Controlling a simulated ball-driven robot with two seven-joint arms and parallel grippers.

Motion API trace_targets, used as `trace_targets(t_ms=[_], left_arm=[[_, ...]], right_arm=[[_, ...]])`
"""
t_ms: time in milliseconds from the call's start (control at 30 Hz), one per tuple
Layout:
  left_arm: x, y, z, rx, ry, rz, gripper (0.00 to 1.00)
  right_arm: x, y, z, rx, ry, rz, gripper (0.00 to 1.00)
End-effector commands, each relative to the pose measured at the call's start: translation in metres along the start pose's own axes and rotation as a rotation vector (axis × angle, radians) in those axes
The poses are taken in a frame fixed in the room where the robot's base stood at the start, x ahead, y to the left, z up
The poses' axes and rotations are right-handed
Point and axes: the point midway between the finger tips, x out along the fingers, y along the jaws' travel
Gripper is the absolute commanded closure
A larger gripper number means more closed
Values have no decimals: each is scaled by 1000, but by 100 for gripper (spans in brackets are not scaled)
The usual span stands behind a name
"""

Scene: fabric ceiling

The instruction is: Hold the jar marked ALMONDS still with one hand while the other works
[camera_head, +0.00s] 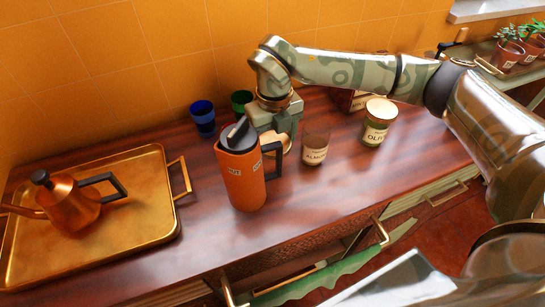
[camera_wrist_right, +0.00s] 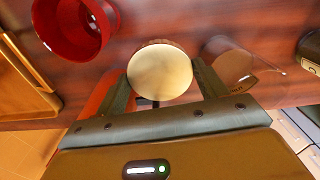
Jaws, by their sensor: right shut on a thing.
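The jar marked ALMONDS (camera_head: 314,150) stands upright on the counter, to the right of the orange jug. It is clear glass with brownish contents low inside, and no lid shows on it. In the right wrist view the clear jar (camera_wrist_right: 232,62) stands just right of my fingers, apart from them. My right gripper (camera_head: 282,136) is behind the jug, shut on a round cream disc (camera_wrist_right: 160,73) that looks like a jar lid. The disc's far side is hidden. My left gripper is not in view.
The orange jug (camera_head: 240,178) stands close left of my right gripper. Blue (camera_head: 203,118) and green (camera_head: 241,101) cups stand behind; a red cup (camera_wrist_right: 72,28) shows in the wrist view. A brass tray (camera_head: 130,232) holds a copper kettle (camera_head: 72,202).

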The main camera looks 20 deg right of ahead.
Motion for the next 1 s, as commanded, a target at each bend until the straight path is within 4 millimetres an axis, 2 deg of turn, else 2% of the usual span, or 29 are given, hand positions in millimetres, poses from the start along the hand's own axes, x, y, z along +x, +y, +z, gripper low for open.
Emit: trace_targets(t_ms=[33,267,467,833,867,900,933,1000], left_arm=[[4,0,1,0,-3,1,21],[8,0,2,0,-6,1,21],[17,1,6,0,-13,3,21],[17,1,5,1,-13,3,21],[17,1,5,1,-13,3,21],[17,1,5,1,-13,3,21],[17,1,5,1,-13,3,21],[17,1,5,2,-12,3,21]], right_arm=[[13,0,0,0,3,0,56],[32,0,0,-2,0,0,56],[63,0,0,-2,3,1,56],[66,0,0,-3,-1,0,56],[66,0,0,-3,-1,0,26],[66,0,0,-3,-2,0,15],[66,0,0,-3,-1,0,7],[66,0,0,-3,-1,0,7]])
